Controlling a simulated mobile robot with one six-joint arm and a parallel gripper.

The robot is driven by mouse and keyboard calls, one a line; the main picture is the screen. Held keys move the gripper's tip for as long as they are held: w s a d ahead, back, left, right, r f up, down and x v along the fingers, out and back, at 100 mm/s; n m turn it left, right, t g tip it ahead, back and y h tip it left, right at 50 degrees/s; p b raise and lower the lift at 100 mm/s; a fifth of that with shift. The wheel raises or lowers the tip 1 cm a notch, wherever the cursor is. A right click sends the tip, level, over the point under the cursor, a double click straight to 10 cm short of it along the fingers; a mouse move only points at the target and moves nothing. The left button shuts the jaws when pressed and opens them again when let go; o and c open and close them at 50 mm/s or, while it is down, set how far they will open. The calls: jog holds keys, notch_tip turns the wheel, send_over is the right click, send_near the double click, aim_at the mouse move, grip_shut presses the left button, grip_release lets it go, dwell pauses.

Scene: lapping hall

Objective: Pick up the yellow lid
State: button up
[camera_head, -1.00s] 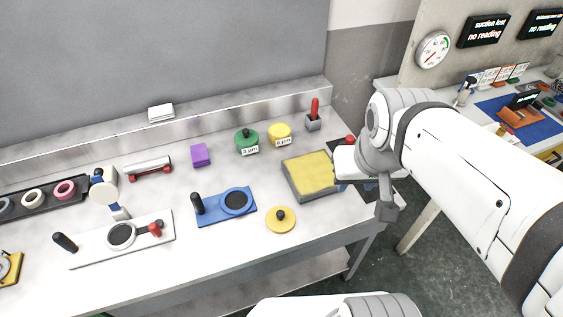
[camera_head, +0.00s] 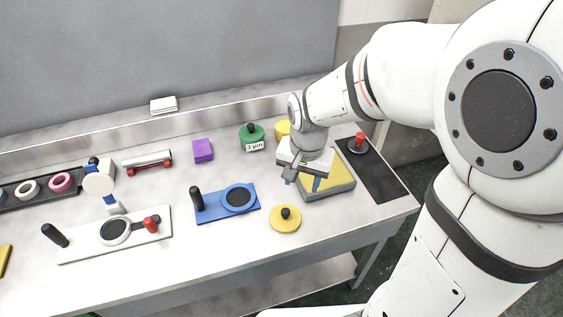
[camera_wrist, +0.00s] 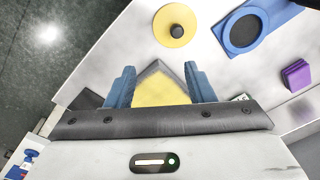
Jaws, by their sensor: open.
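The yellow lid (camera_head: 285,218) is a flat round disc with a black knob, lying on the bench near its front edge. It also shows at the top of the wrist view (camera_wrist: 176,27), with nothing on it. My gripper (camera_head: 302,182) is open above the yellow pad in a grey tray (camera_head: 338,186), behind and slightly right of the lid. In the wrist view the two blue fingers of my gripper (camera_wrist: 158,80) stand apart with nothing held between them, and the lid lies beyond their tips.
A blue plate with a round disc (camera_head: 225,203) lies left of the lid. A green-lidded pot (camera_head: 251,137) and a partly hidden yellow pot (camera_head: 282,129) stand behind. A black mat (camera_head: 382,178) with a red-handled piece (camera_head: 359,143) is at right. Bare bench surrounds the lid.

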jog(key=m+b, duration=0.1)
jog(key=b, duration=0.1)
send_over(285, 211)
jog(key=shift+g, duration=0.4)
jog(key=f, duration=0.8)
jog(key=shift+w+a+f, duration=0.15)
jog(key=shift+a, duration=0.05)
jog(key=shift+m, duration=0.3)
jog(key=f, duration=0.5)
jog(key=f+p, duration=0.1)
jog(key=f, duration=0.1)
jog(key=shift+d+f, duration=0.25)
jog(key=shift+f, duration=0.05)
grip_shut()
jog(key=shift+r, duration=0.15)
